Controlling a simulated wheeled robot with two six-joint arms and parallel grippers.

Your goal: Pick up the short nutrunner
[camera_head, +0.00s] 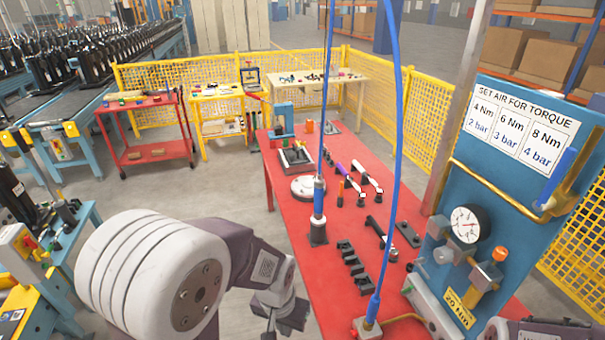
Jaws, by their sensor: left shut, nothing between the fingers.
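A blue nutrunner (319,196) stands upright on the red table (300,230), its lower end in a dark block, with a blue hose rising from it. Several loose tools lie to its right, among them a purple-handled one (345,170) and a black one (380,236). I cannot tell which tool is called the short nutrunner. My left gripper (284,318) is shut and empty near the bottom, by the table's near left side and apart from the tools. It partly leaves the picture at the bottom. My right gripper is out of view.
A blue panel (500,190) with a gauge (467,222) stands at the table's right. A second blue hose (385,200) hangs down to a fitting (368,328). Yellow mesh fencing (410,105) stands behind. Floor left of the table is clear.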

